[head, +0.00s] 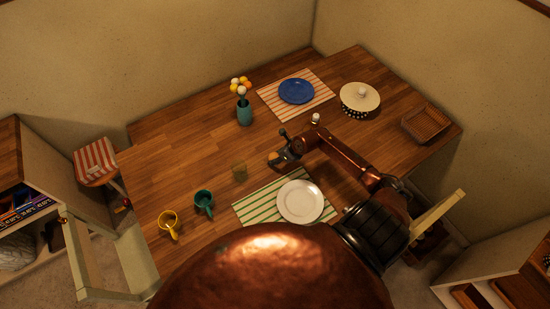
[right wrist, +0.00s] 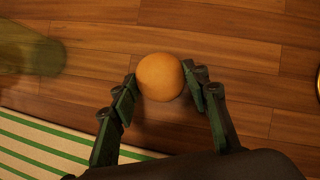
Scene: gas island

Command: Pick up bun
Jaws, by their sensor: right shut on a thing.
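The bun (right wrist: 160,77) is round and orange-brown. In the right wrist view it sits between the two dark green fingers of my right gripper (right wrist: 161,90), which is shut on it. In the head view the bun (head: 273,157) shows small at the tip of my right gripper (head: 279,156), over the middle of the wooden table (head: 180,150). I cannot tell whether the bun touches the table or is just above it. My left gripper is in neither view.
A glass (head: 239,172) stands left of the bun, with a teal mug (head: 204,202) and yellow mug (head: 168,222) beyond. A white plate (head: 300,201) lies on a green-striped mat (head: 245,212). A vase (head: 244,113), blue plate (head: 296,91), pot (head: 359,99) and basket (head: 426,122) stand farther back.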

